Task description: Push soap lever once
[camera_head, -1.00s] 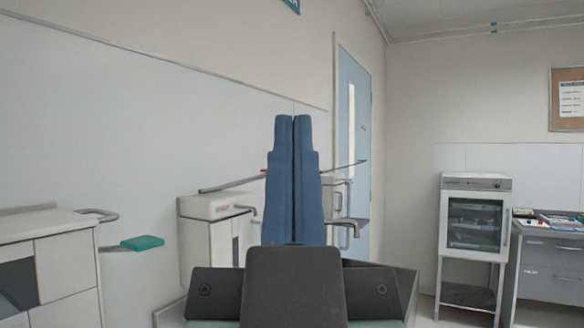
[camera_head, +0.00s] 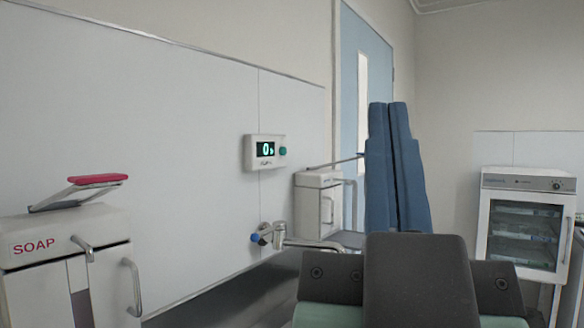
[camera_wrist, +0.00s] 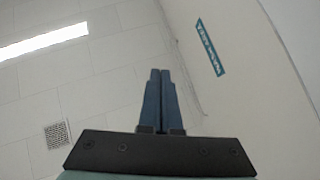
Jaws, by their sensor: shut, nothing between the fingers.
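The soap dispenser (camera_head: 62,238), a white box marked SOAP, is on the wall at the lower left of the head view. Its lever (camera_head: 97,179) has a red pad and sticks up above the box top. My gripper (camera_head: 388,104) points upward in the head view, right of centre and well to the right of the dispenser, apart from it. Its two blue fingers are together with nothing between them. The gripper also shows in the wrist view (camera_wrist: 160,72), against the ceiling. The soap lever is not in the wrist view.
A digital timer (camera_head: 265,151) reading 0 is on the wall. A tap (camera_head: 275,236) juts out below it. Another white dispenser (camera_head: 320,205) is beside the blue door (camera_head: 350,85). A glass-fronted cabinet (camera_head: 524,228) stands at the right. The wall between soap dispenser and timer is bare.

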